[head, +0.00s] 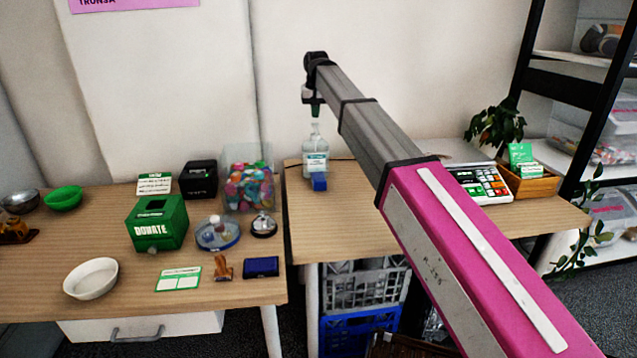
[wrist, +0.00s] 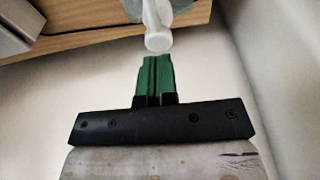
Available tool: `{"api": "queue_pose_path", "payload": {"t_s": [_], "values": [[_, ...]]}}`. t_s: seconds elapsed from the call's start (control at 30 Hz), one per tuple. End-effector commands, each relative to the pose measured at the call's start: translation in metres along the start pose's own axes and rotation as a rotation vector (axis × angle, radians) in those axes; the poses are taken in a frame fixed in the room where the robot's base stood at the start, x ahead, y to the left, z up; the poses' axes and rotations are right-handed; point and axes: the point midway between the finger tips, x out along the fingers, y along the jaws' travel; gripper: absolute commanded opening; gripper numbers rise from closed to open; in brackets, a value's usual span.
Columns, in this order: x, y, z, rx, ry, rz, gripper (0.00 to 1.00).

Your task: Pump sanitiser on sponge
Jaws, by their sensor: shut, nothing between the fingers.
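The sanitiser bottle (head: 316,160) is clear with a pale label and stands upright at the left of the right-hand table, near the wall. A small blue block, which looks like the sponge (head: 319,183), lies right in front of its base. My gripper (head: 315,112) points down just above the bottle's pump. Its green fingers also show in the wrist view (wrist: 155,60), pressed together and empty. The white pump head (wrist: 158,41) is just beyond the fingertips there; I cannot tell whether they touch. The sponge is not seen in the wrist view.
A clear tub of colourful items (head: 247,180) stands left of the bottle, with a green donation box (head: 158,224) farther left. A cash register (head: 480,184) and a plant (head: 495,126) are at the right. Table surface right of the sponge is clear.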

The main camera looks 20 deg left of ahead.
Motion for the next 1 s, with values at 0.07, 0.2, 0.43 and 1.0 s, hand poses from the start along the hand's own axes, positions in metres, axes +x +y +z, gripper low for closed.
{"api": "queue_pose_path", "payload": {"t_s": [0.07,0.2,0.43,1.0], "values": [[0.0,0.0,0.0,0.0,0.0,0.0,0.0],[-0.002,0.0,-0.001,0.0,0.0,0.0,0.0],[-0.017,0.0,-0.004,0.0,0.0,0.0,0.0],[-0.059,0.0,-0.012,0.0,0.001,0.0,0.0]]}}
